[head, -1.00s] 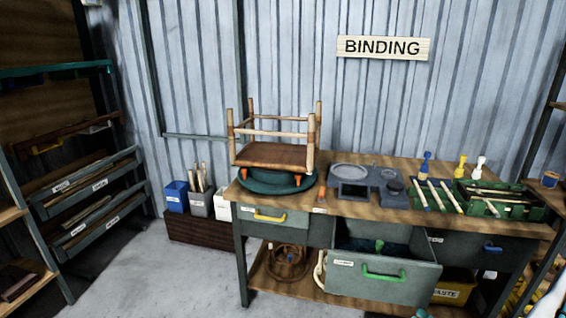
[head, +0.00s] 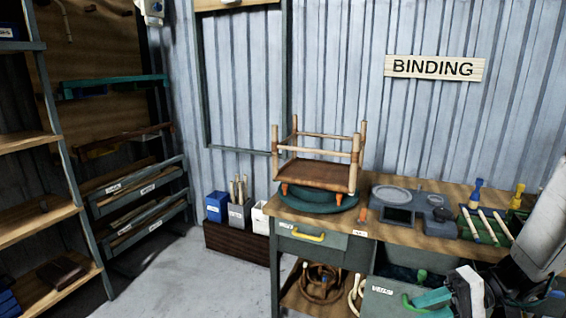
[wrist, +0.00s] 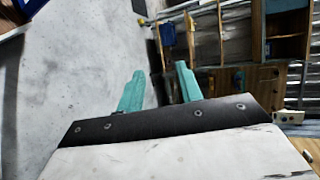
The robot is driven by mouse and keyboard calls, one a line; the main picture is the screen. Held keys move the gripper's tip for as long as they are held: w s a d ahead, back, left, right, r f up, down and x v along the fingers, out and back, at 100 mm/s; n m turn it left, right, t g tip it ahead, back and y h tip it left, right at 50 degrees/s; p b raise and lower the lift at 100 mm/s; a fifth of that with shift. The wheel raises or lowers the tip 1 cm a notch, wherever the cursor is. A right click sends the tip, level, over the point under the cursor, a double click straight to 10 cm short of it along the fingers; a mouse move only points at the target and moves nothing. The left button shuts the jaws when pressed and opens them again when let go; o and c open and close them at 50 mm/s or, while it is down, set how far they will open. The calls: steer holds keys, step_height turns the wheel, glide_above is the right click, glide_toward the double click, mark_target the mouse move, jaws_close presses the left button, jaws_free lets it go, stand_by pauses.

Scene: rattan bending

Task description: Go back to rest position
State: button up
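My gripper (head: 432,299) is at the lower right of the head view, in front of the bench's open drawer with the green handle. In the wrist view its two teal fingers (wrist: 158,88) stand apart with nothing between them. The floor and the bins by the wall lie beyond the fingertips. Part of my arm covers the right end of the bench in the head view.
A wooden bench (head: 385,222) holds an upturned stool frame (head: 318,175) on a green turntable (head: 318,201), a grey tray and tools. Bins (head: 240,215) stand on a dark crate left of it. Shelves (head: 40,215) line the left. Grey floor (head: 190,275) between is clear.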

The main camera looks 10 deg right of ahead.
steer(key=s+a+r+n+h, duration=0.1)
steer(key=s+a+r+h, duration=0.2)
steer(key=s+r+h, duration=0.2)
steer(key=s+a+r+n+h, duration=0.1)
steer(key=s+a+r+h, duration=0.3)
steer(key=r+h, duration=0.5)
steer(key=shift+s+a+r, duration=0.2)
steer(key=shift+s+r, duration=0.35)
steer(key=shift+s, duration=0.45)
